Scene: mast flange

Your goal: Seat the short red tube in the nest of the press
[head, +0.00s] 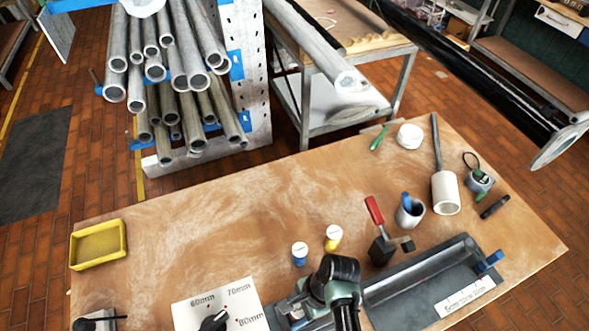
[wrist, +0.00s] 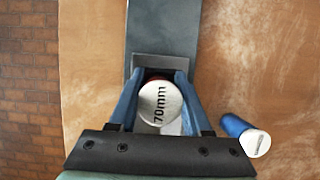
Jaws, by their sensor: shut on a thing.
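My gripper (wrist: 158,88) is shut on a short tube with a white end face marked 70mm (wrist: 160,102); a sliver of red (wrist: 157,77) shows at its far edge. The tube is between the blue fingers, above or in a grey block on a dark grey strip (wrist: 162,30). I cannot tell whether it touches the block, and the nest is hidden. In the head view my arm covers the gripper and tube. The long dark grey fixture (head: 395,312), probably the press, runs right from under my arm, with a grey channel along it.
A blue white-capped tube (head: 299,253) stands close by, also in the wrist view (wrist: 243,134); a yellow one (head: 333,237) is behind it. A red-handled clamp (head: 375,211) stands right of my arm. A yellow tray (head: 98,246) is at left. The middle tabletop is clear.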

